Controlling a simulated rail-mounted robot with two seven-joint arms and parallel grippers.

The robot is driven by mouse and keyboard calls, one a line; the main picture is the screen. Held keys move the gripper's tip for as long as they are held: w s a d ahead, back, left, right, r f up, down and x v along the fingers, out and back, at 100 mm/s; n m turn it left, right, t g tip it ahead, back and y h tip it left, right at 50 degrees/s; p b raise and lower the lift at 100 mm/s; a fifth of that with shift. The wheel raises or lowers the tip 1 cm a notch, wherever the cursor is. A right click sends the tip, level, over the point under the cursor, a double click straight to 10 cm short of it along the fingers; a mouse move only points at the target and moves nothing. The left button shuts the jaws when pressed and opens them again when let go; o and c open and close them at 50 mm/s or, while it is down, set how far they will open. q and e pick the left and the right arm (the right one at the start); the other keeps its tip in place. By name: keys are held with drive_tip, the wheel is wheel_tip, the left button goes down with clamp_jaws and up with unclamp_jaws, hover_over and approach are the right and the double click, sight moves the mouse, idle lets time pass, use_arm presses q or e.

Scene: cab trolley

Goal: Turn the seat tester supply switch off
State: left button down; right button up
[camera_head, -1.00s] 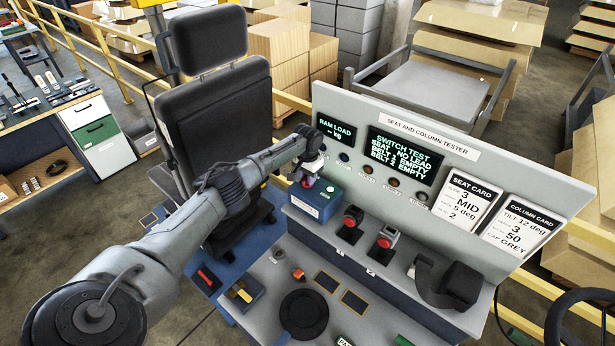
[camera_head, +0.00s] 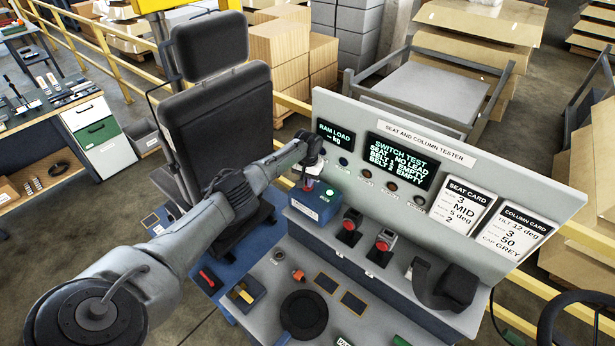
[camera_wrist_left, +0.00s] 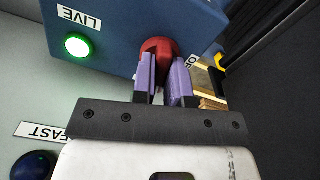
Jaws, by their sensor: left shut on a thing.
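The seat tester supply switch is a red knob (camera_wrist_left: 158,48) on a blue box (camera_wrist_left: 125,30). The box (camera_head: 320,208) stands at the left end of the tester's shelf in the head view. My left gripper (camera_head: 308,184) reaches down onto it. In the left wrist view, the purple fingertips of my left gripper (camera_wrist_left: 166,70) are shut on the red knob, which they partly hide. A green lamp (camera_wrist_left: 77,46) beside the LIVE label is lit. A label by the knob on the other side is mostly hidden. My right gripper is not in view.
A brass piece (camera_wrist_left: 210,85) sits close beside the fingers. The tester's upright panel (camera_head: 470,140) rises behind the box. Two red-topped buckles (camera_head: 350,222) stand to its right. A black seat (camera_head: 215,120) is at the left, near my arm.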

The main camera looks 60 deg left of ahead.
use_arm(q)
drive_tip(key=n+p, duration=0.1)
drive_tip(key=n, duration=0.2)
drive_tip(key=shift+r+p, duration=0.15)
drive_tip(key=shift+p, duration=0.15)
drive_tip(key=n+p, duration=0.1)
drive_tip(key=n, duration=0.2)
drive_tip(key=n+p, duration=0.1)
drive_tip(key=n, duration=0.5)
drive_tip(key=shift+n, duration=1.5)
